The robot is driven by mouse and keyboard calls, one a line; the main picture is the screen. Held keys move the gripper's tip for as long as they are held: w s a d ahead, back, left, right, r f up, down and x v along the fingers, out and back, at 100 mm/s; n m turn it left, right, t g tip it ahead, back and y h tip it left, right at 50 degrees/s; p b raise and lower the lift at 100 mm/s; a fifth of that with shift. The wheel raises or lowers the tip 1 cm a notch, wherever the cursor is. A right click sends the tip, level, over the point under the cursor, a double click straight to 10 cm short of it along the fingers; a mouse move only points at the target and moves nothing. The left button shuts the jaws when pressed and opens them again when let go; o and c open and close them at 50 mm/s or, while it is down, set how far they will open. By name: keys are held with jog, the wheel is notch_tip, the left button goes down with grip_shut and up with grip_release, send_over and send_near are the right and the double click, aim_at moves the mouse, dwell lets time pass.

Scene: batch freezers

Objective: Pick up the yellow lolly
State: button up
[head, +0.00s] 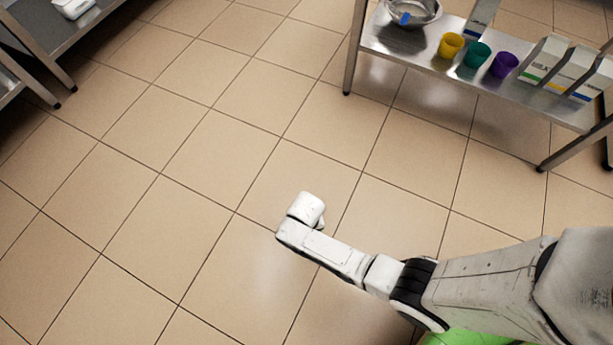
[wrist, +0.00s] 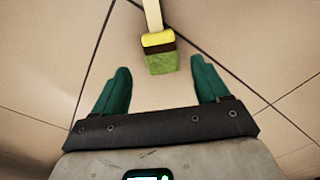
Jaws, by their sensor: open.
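In the wrist view a lolly (wrist: 159,53) shows between and slightly beyond my fingertips. It has a pale stick pointing away from me, a yellow band, a dark brown band and a green end nearest my gripper. Floor tiles lie behind it. My gripper (wrist: 160,66) is open and empty, with one green finger on each side of the lolly's line. Neither finger touches it. I cannot tell the height gap between fingers and lolly. In the head view the lolly does not show, and my fingers are hidden under my wrist.
A steel shelf table (head: 440,66) stands at upper right, bearing yellow (head: 451,45), green (head: 477,55) and purple (head: 504,64) cups, a metal bowl (head: 404,35) and cartons (head: 545,62). Another steel table (head: 55,33) is at upper left. The tiled floor (head: 200,150) between is clear.

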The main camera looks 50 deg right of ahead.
jog(key=f+b, duration=0.2)
jog(key=f, duration=0.1)
jog(key=f+b, duration=0.1)
jog(key=shift+s+a+f, duration=0.2)
jog(key=shift+s+f, duration=0.05)
jog(key=shift+c, duration=0.4)
jog(key=c, duration=1.2)
jog(key=shift+o, duration=0.2)
jog(key=shift+r, duration=0.1)
